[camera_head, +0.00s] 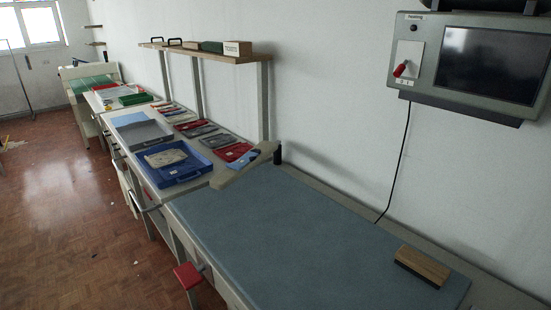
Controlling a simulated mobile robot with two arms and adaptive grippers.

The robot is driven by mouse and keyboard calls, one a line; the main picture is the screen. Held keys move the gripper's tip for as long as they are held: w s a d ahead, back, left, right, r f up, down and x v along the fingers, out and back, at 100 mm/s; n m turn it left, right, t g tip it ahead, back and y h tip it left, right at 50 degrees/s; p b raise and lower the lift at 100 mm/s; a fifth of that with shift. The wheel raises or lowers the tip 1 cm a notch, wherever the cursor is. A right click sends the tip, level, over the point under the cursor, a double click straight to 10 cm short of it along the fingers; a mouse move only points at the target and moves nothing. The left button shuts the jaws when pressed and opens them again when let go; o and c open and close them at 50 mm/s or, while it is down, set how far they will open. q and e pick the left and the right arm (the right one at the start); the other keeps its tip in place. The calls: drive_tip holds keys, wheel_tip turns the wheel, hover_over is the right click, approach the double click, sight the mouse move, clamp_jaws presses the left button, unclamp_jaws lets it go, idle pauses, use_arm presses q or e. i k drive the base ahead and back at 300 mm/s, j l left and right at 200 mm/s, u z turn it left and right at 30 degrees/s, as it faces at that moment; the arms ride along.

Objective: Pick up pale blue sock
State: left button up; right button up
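No item shows clearly enough to be named for certain as the pale blue sock. A small blue cloth (243,161) lies flat at the near right end of the row of folded cloths, beside a red cloth (231,151), and could be it. A light blue flat piece (130,118) also shows at the far end of the grey tray (152,135). Neither of my grippers is in view.
A blue tray (181,179) holding a beige cloth (166,157) stands at the near bench end. A shelf (205,53) overhangs the cloths. A red stool (187,275) stands by the table.

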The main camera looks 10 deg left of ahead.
sight(251, 155)
drive_tip(key=i+j+z, duration=0.15)
drive_tip(key=j+z, duration=0.2)
drive_tip(key=j, duration=0.5)
drive_tip(key=i+j+z, duration=0.1)
drive_tip(key=j+z, duration=0.25)
drive_tip(key=j, duration=0.5)
